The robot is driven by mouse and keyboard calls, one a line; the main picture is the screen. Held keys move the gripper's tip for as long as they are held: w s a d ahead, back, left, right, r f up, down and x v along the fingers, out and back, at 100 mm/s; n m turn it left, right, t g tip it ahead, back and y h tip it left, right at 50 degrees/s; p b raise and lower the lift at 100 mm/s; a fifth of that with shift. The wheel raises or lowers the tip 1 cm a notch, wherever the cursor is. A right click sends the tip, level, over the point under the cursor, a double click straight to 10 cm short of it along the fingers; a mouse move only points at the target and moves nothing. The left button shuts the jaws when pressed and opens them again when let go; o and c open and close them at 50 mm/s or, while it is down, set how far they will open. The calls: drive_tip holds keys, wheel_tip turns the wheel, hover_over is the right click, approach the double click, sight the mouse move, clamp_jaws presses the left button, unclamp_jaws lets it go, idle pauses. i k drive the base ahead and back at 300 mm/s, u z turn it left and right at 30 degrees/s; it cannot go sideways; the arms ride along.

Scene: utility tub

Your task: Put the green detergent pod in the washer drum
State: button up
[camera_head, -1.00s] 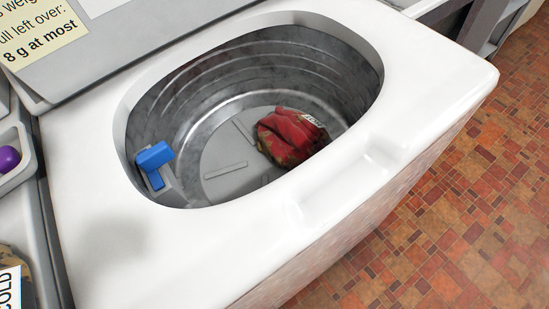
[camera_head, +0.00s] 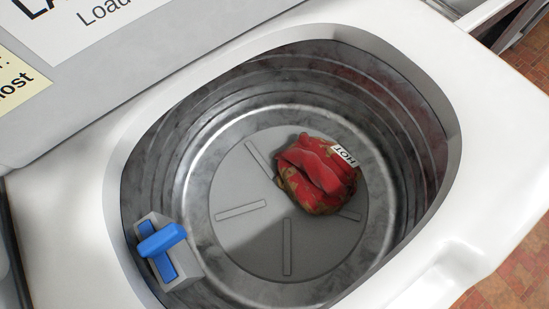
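The washer drum (camera_head: 235,110) is open and seen from above, with ribbed grey metal walls and a round grey floor with raised bars. A crumpled red cloth item (camera_head: 318,180) with brown patches and a white "HOT" tag lies on the drum floor, right of centre. I see no green detergent pod in this view. My gripper does not show in this view, so I cannot see whether it holds anything.
A blue lever-like part (camera_head: 163,240) on a grey block sits at the drum's left front wall. The white washer top (camera_head: 75,225) surrounds the opening. A grey panel (camera_head: 130,60) with partly cut-off printed labels stands behind. Tiled floor (camera_head: 510,255) shows at right.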

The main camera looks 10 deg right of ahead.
sight(255, 238)
drive_tip(key=i, duration=0.85)
drive_tip(key=u, duration=0.05)
